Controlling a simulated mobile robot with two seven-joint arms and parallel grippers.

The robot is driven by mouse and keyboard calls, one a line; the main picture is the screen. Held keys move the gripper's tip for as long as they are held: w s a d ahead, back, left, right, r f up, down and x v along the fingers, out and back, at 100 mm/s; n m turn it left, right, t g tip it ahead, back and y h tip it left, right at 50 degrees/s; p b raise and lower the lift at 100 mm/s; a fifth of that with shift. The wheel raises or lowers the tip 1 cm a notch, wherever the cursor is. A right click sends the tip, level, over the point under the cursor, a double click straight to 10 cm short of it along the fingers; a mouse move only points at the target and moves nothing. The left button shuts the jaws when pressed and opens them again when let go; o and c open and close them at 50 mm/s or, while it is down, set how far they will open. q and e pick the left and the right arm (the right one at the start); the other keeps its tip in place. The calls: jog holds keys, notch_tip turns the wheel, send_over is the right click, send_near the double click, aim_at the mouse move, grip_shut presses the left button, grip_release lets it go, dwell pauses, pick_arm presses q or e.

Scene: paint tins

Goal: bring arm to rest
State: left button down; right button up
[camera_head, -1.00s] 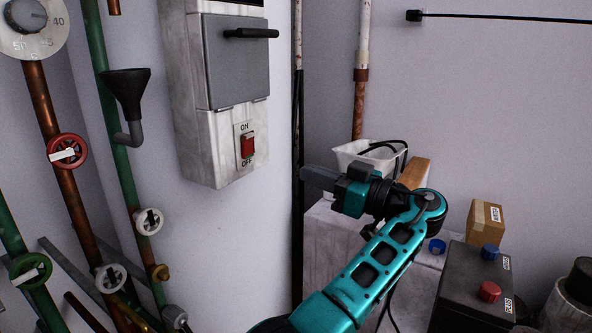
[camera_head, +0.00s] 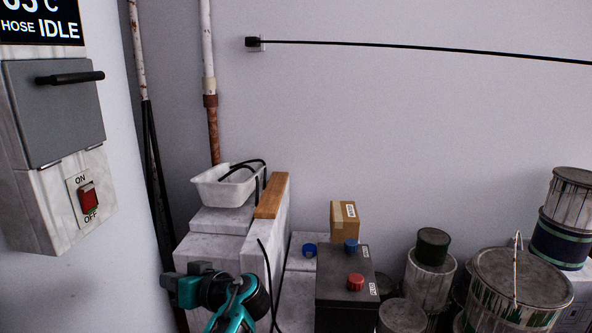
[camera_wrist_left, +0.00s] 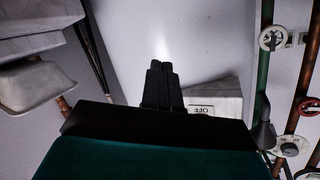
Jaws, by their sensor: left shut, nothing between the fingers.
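My left arm shows at the bottom left of the head view, in teal and black. Its gripper (camera_head: 170,284) points left, in front of the pale blocks, and is small and partly dark there. In the left wrist view the two dark fingers (camera_wrist_left: 160,66) lie together, shut with nothing between them. They point toward a pale wall, with a switch box (camera_wrist_left: 215,98) marked OFF close beside them in the picture. My right gripper is in neither view.
A grey box with a red switch (camera_head: 89,198) hangs at left. A white tub (camera_head: 225,187) and wooden block (camera_head: 271,195) sit on pale blocks. A black battery-like box (camera_head: 343,285), small carton (camera_head: 344,220) and several paint tins (camera_head: 518,283) stand at right.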

pick_arm(q)
jog(key=s+d+f+m+t+h+p, duration=0.1)
jog(key=s+f+m+h+p, duration=0.1)
jog(key=s+f+m+h, duration=0.4)
jog(key=s+d+f+m+t+h+p, duration=0.1)
jog(key=s+d+f+h+p, duration=0.2)
jog(key=f, duration=0.6)
jog(key=s+d+r+m+t+h+p, duration=0.1)
jog(key=s+h, duration=0.2)
jog(key=s, duration=0.5)
jog(key=s+d+r+m+t+h+p, duration=0.1)
jog(key=s+d+r+m+h+p, duration=0.1)
jog(key=s, duration=0.6)
jog(key=shift+s+d+m+h, duration=0.2)
jog(key=shift+m+h, duration=0.1)
jog(key=shift+h, duration=0.5)
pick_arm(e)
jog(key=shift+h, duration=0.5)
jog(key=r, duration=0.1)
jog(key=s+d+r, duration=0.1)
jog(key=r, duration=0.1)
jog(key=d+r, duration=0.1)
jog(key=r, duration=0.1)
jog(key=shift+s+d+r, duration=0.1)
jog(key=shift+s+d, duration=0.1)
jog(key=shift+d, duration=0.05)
pick_arm(q)
jog(key=shift+r, duration=0.1)
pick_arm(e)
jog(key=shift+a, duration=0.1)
